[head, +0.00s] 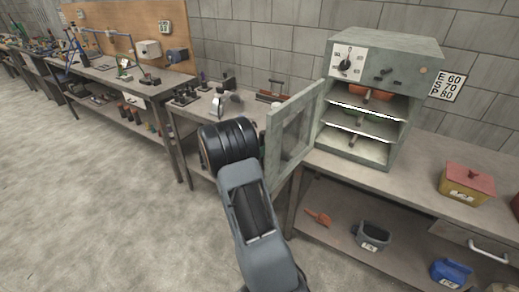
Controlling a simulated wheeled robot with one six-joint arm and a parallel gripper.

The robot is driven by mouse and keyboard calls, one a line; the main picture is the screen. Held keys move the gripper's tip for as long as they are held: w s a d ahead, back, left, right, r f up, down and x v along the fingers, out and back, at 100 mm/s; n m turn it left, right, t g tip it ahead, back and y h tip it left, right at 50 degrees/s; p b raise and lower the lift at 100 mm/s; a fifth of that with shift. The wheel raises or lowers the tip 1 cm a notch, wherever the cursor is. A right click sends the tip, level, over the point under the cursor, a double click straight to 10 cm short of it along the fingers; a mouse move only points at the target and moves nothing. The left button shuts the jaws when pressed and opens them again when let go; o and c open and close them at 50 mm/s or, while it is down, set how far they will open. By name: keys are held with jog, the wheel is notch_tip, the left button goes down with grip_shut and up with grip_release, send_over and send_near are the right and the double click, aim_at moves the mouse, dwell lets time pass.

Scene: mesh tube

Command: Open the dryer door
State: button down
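The dryer is a grey-green metal cabinet (384,57) on the bench against the wall, with a dial on its front. Its door (276,139), a frame with a pane in the middle, stands swung wide open to the left. The opening shows shelves (362,119) with orange items on the top one. My arm reaches up from the bottom, and its black wrist is left of the door, overlapping its edge in the picture. My gripper's fingers are hidden, so I cannot tell whether it touches the door.
A yellow box with a red lid (467,184) stands on the bench to the right. Below are a grey bin (371,236), a blue container (450,272) and an orange item (318,216) on the lower shelf. Another bench with tools (185,97) stands behind my wrist. Open floor lies left.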

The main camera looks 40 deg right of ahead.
jog(key=shift+d+r, duration=0.1)
jog(key=c, duration=1.4)
grip_release()
jog(key=shift+c, duration=0.2)
jog(key=shift+o, duration=0.6)
jog(key=shift+d, duration=0.2)
jog(key=shift+o, duration=1.3)
jog(key=shift+w+a, duration=0.1)
jog(key=shift+a, duration=0.2)
jog(key=b+v, duration=0.2)
jog(key=v, duration=1.1)
jog(key=shift+w+a, duration=0.2)
jog(key=shift+a, duration=0.1)
